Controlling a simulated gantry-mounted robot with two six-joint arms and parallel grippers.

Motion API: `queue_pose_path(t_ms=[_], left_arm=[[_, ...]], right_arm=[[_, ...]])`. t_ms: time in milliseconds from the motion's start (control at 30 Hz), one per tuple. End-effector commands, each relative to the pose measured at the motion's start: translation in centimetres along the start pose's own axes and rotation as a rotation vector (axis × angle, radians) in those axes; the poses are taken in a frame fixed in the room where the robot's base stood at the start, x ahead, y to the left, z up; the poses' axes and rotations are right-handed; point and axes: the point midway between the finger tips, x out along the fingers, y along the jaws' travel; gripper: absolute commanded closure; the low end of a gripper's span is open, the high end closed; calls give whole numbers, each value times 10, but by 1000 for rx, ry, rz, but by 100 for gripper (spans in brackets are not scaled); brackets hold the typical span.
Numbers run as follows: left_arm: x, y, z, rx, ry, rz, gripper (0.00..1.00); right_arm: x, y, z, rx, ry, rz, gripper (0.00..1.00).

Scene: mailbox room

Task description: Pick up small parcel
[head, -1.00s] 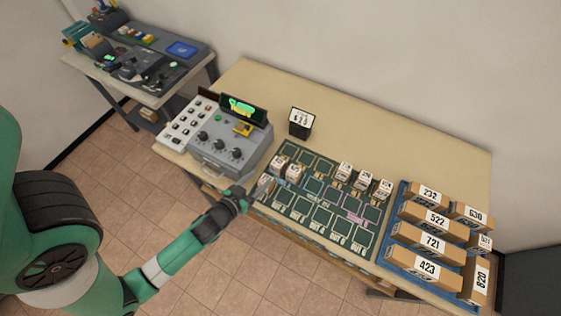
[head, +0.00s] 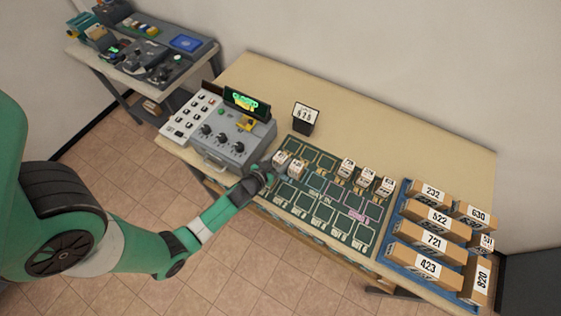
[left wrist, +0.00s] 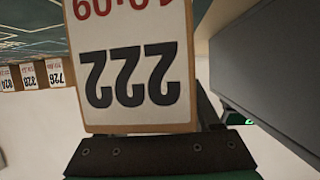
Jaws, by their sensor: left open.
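Two small white-labelled parcels stand side by side at the left of the green mat, a left one (head: 281,157) and a right one (head: 296,168). My left gripper (head: 270,169) is open at the mat's left edge, right by the left parcel. In the left wrist view a small parcel labelled 222 (left wrist: 128,65) fills the upper middle, its label upside down, close in front of the dark gripper bar. I cannot tell whether a finger touches it. My right gripper is out of view.
A grey control box (head: 222,138) stands just left of the mat (head: 318,184), close to my left gripper. Several more small parcels (head: 367,176) stand at the mat's right. A blue tray (head: 397,222) holds numbered boxes. A black number sign (head: 304,118) stands behind. The table's back is clear.

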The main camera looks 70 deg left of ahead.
Motion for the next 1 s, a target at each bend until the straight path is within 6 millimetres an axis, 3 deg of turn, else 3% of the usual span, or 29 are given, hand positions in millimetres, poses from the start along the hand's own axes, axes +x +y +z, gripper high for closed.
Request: queue_pose_path(t_ms=[200,533,833,1000], left_arm=[[0,0,0,0,0,0,40],[0,0,0,0,0,0,99],[0,0,-2,0,1,0,100],[-6,0,-16,-2,0,0,100]], right_arm=[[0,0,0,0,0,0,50],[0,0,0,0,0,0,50],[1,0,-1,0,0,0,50],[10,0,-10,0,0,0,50]])
